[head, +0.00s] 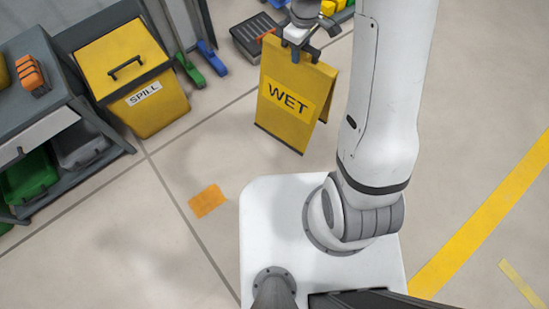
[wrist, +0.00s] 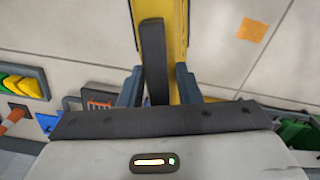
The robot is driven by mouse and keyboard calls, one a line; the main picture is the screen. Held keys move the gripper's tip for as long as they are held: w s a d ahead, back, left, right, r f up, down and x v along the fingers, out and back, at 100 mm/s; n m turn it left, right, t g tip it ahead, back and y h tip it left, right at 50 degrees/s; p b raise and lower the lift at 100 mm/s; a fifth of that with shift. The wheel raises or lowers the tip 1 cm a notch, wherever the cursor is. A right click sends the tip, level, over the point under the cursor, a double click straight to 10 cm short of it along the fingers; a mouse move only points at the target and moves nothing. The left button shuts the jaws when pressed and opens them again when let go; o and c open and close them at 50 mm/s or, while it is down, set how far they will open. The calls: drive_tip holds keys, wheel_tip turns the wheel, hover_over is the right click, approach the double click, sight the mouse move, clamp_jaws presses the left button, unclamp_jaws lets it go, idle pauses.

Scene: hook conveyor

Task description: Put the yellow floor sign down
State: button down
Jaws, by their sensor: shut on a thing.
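The yellow floor sign (head: 290,92) with "WET" on its front panel is upright in the head view, with its two panels spread like an A. My gripper (head: 299,45) is shut on its top edge. In the wrist view my gripper (wrist: 159,85) has one finger on each side of the sign's top, and the yellow sign (wrist: 174,45) runs up from between them with a dark strip beside it. The sign's lower edges look at or close to the floor; I cannot tell whether they touch it.
A yellow SPILL bin (head: 150,103) stands to the left, beside a grey cart (head: 58,105) with bins. A dark crate (head: 252,38) is behind the sign. An orange patch (head: 208,200) marks the floor in front, with clear floor around it. A yellow line (head: 485,212) runs at right.

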drive_tip(key=s+a+f+n+b, duration=0.2)
drive_tip(key=s+a+f+n, duration=0.55)
drive_tip(key=n, duration=1.15)
wheel_tip(320, 180, down, 10)
drive_tip(key=b, duration=0.3)
drive_tip(key=shift+s+d+f+b, duration=0.15)
drive_tip(key=shift+s+b, duration=0.15)
drive_tip(key=shift+s, duration=0.05)
drive_tip(key=shift+f, duration=0.15)
drive_tip(key=c, duration=1.1)
unclamp_jaws()
drive_tip(key=shift+o, duration=0.2)
